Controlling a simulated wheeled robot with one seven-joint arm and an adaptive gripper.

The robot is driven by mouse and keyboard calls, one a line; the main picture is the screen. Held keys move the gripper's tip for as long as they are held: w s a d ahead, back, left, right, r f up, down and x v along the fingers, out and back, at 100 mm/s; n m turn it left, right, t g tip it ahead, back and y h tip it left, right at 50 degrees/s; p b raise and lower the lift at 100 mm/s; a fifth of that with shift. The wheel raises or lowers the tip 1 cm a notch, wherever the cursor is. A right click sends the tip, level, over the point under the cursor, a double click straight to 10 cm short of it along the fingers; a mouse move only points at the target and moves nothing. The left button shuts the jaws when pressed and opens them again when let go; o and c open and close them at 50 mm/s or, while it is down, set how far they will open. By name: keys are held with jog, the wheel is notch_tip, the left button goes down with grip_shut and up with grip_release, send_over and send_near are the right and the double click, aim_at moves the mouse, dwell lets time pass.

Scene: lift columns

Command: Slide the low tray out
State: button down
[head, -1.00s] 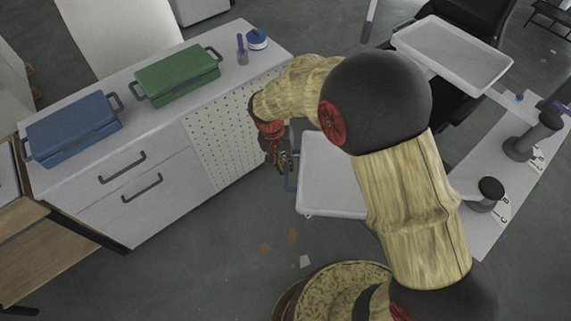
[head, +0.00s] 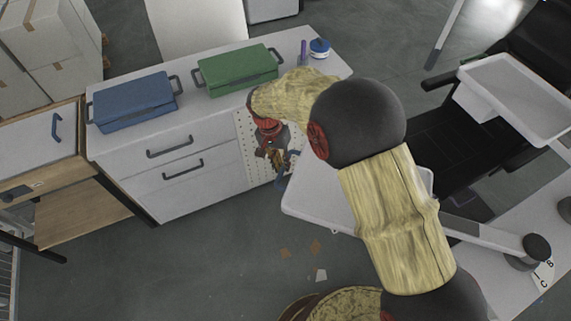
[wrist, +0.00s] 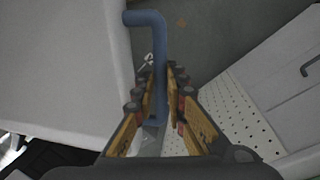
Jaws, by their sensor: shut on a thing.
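The low tray (head: 315,205) is a white, shallow tray with a blue handle (head: 283,180) on its left side, near the perforated cabinet end. My arm covers much of its right part. My gripper (head: 275,152) is at the handle and shut on it. In the wrist view the blue handle (wrist: 148,20) runs down between the two fingers of my gripper (wrist: 157,95), and the white tray (wrist: 60,65) fills the left side. A grey beam (head: 475,232) shows between the tray and a dark column knob (head: 537,247) at right.
A white cabinet (head: 190,185) with a blue box (head: 135,100) and green box (head: 237,70) stands close left of the tray. A higher white tray (head: 520,95) and black chair (head: 470,145) are at right. Floor in front of the cabinet is mostly clear.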

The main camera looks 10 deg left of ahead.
jog(key=c, duration=1.8)
grip_release()
jog(key=shift+d, duration=0.1)
notch_tip(320, 180, up, 12)
jog(key=a, duration=0.2)
jog(key=shift+w, duration=0.2)
jog(key=shift+a+f, duration=0.1)
jog(key=shift+f, duration=0.05)
